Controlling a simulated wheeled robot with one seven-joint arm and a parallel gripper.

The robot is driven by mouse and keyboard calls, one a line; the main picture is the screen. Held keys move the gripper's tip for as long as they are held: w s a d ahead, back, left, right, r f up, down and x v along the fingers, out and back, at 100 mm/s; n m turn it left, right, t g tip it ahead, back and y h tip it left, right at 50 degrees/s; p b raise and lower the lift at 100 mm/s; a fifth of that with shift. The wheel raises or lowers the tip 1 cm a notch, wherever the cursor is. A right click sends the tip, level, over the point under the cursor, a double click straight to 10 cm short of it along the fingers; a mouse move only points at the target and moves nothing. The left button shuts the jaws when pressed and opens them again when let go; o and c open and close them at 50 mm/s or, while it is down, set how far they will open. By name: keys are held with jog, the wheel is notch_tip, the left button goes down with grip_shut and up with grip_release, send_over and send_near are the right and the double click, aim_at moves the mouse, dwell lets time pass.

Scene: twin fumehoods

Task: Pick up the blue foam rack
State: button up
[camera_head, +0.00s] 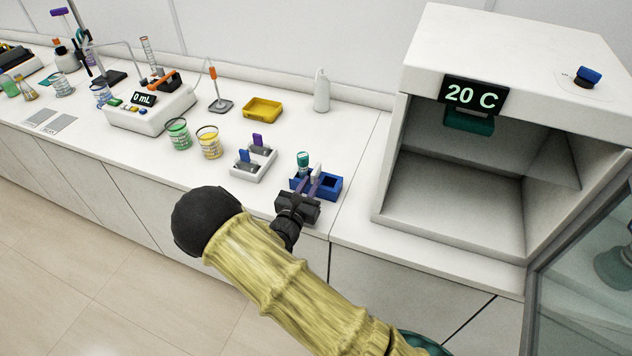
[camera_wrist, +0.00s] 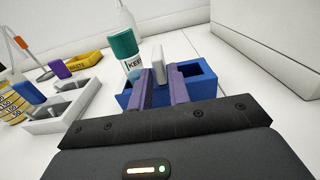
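The blue foam rack (camera_head: 330,188) stands on the bench near its front edge, left of the box with the 20 C display. It also shows in the wrist view (camera_wrist: 199,72). A teal-capped vial (camera_wrist: 128,55) with a partly readable label stands at its left end; a square opening shows at its right end. A pale upright tab (camera_wrist: 158,66) rises at its middle. My gripper (camera_head: 313,181) is over the front of the rack, its two purple fingers (camera_wrist: 166,84) close together beside the tab. A narrow gap shows between them; whether they press on the tab is unclear.
A white rack (camera_head: 254,166) with a blue and a purple item stands left of the blue rack. Green and yellow beakers (camera_head: 209,146), a yellow tray (camera_head: 262,110) and a white bottle (camera_head: 321,92) stand farther off. The 20 C box (camera_head: 480,200) bounds the right side.

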aim_at(312, 181)
jog(key=x, duration=0.1)
jog(key=p+x, duration=0.1)
jog(key=x, duration=0.1)
jog(key=p+x, duration=0.1)
jog(key=x, duration=0.1)
jog(key=shift+w+f, duration=0.2)
jog(key=shift+f, duration=0.15)
jog(key=shift+s+a, duration=0.1)
jog(key=shift+s, duration=0.1)
jog(key=shift+w, duration=0.15)
grip_shut()
